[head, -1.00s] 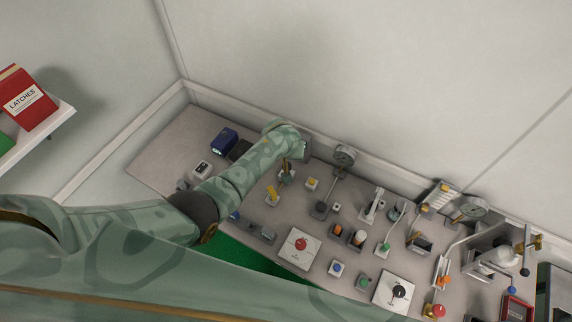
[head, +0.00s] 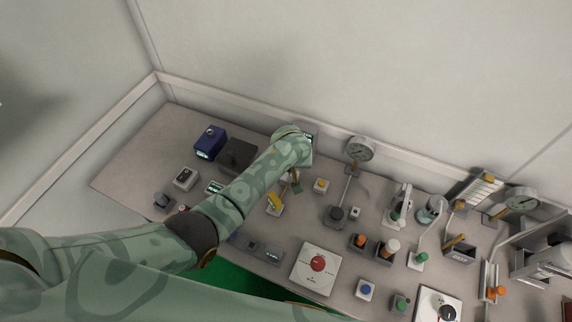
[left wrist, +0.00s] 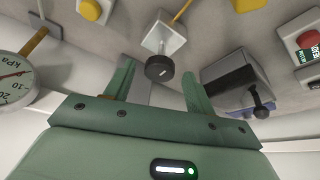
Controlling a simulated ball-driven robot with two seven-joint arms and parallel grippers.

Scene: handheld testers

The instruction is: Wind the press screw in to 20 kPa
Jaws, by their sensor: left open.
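A pressure dial (head: 360,148) marked kPa stands at the wall; it also shows in the left wrist view (left wrist: 14,80), where I cannot read its value surely. A thin rod runs from it to a grey block with a black knob (head: 337,213), which looks like the press screw. My left gripper (head: 297,182) is left of both, near the wall. In the left wrist view my left gripper (left wrist: 157,88) is open and empty. Another black knob (left wrist: 160,68) on a pale block shows between its fingers, apparently not gripped. My right gripper is not in view.
A dark box (head: 238,155) and a blue box (head: 210,141) stand left of my left gripper. A yellow button (head: 321,186) and a yellow switch (head: 274,203) are close by. Levers, buttons and a second dial (head: 523,198) crowd the right side.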

